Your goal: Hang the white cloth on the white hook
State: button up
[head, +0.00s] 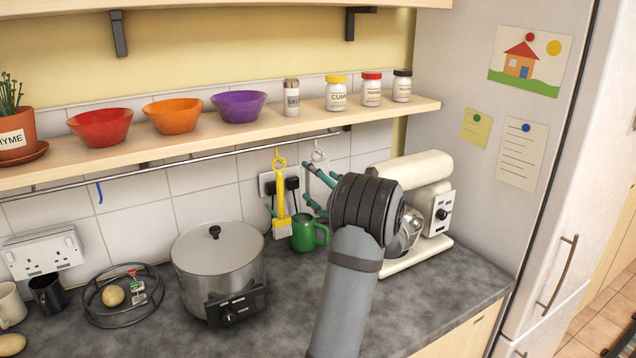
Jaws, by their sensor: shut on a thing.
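The white hook (318,153) hangs from the metal rail under the shelf, right of a yellow hook (279,162). My gripper (307,182) reaches in just below the white hook, close to the tiled wall; I cannot tell whether it touches the hook. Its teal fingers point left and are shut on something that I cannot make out. I cannot pick out the white cloth; it may be hidden behind my gripper and wrist or lost against the white tiles.
A yellow brush (282,220) hangs on the yellow hook. The cream stand mixer (418,172) is close on the right, the steel pot (217,262) on the left. The shelf (290,126) lies just above, with the rail (220,152) beneath.

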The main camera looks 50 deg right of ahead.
jog(key=o, duration=1.3)
jog(key=v, duration=1.2)
